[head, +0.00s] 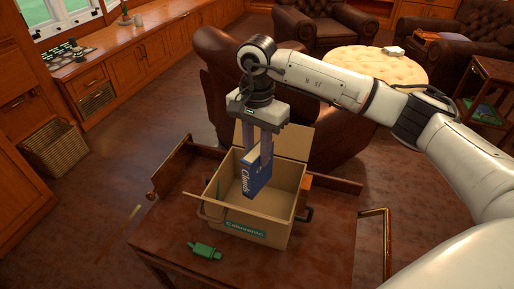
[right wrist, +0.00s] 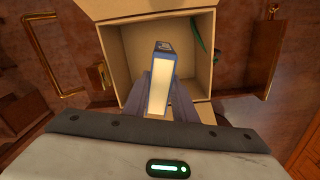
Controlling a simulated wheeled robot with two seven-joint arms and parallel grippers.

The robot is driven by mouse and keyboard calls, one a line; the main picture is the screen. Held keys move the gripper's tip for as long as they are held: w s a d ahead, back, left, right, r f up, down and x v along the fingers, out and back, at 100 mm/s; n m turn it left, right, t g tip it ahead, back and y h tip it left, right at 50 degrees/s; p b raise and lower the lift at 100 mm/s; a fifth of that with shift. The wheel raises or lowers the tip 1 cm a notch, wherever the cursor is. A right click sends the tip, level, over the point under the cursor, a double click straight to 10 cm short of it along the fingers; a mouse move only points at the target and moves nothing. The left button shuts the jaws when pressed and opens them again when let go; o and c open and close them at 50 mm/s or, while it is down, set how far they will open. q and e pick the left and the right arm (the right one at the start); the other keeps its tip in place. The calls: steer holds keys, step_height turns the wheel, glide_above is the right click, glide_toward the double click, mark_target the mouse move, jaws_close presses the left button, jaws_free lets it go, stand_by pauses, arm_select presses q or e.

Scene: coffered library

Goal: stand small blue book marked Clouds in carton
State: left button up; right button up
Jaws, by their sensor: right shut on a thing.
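The small blue book (head: 255,176) marked Clouds is upright with its spine showing, at the mouth of the open carton (head: 245,222). My right gripper (head: 261,155) points down over the carton and is shut on the book. In the right wrist view the book (right wrist: 160,75) sits between the two fingers (right wrist: 165,100), with the carton's inside (right wrist: 190,45) beyond it. I cannot tell whether the book's lower edge touches the carton floor. The carton's flaps are open, and it bears a green label. My left gripper is not in view.
The carton stands on a wooden table (head: 325,245) with raised rails. A green bottle-like item (head: 204,250) lies on the table in front of it. A thin green thing (right wrist: 197,32) is inside the carton along one side. A leather armchair (head: 225,75) stands behind.

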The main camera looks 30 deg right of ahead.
step_height(320, 180, down, 7)
steer(key=b, duration=0.4)
steer(key=shift+f+b, duration=0.1)
steer(key=shift+b, duration=0.25)
step_height(320, 180, down, 3)
steer(key=shift+r+b, duration=0.15)
steer(key=shift+b, duration=0.85)
steer(key=shift+f, duration=0.3)
steer(key=shift+f+b, duration=0.55)
steer(key=o, duration=1.1)
steer(key=shift+o, duration=0.2)
